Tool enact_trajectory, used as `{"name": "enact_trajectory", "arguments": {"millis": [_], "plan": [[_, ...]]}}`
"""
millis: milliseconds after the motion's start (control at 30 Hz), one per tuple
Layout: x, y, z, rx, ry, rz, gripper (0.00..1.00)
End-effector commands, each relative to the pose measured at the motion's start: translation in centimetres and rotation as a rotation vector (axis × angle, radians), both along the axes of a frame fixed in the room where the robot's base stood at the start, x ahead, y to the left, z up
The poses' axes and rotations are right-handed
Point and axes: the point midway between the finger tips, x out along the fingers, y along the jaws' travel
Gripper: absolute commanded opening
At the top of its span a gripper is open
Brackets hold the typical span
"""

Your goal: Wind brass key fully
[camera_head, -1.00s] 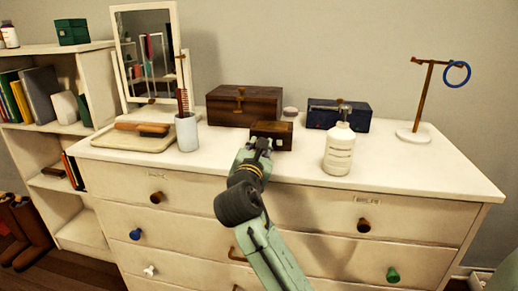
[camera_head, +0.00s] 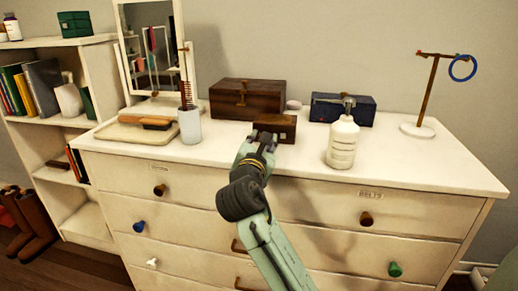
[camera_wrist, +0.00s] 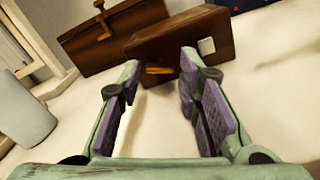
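A small brown wooden box (camera_head: 282,124) stands near the front middle of the dresser top. In the wrist view, the same box (camera_wrist: 195,38) shows a pale square on its face and a small brass key (camera_wrist: 159,70) low on that face. My gripper (camera_head: 264,139) is close in front of the box. In the wrist view my gripper (camera_wrist: 152,85) is open, with purple-padded fingers apart and the key between and beyond them. The right finger reaches close to the box; I cannot tell whether it touches. The key is not distinguishable in the head view.
A larger wooden chest (camera_head: 243,98) stands behind the small box. A white bottle (camera_head: 342,146) and a blue box (camera_head: 358,110) are to the right, and a grey cup (camera_head: 190,127) to the left. The dresser top (camera_head: 420,172) is clear at front right.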

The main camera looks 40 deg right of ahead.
Motion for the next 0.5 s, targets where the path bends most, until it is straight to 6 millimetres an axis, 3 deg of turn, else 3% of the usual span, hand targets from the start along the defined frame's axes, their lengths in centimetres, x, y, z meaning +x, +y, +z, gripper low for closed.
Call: {"name": "enact_trajectory", "arguments": {"millis": [500], "plan": [[-6.6, 7.2, 0.0, -0.001, -0.002, 0.001, 0.32]]}}
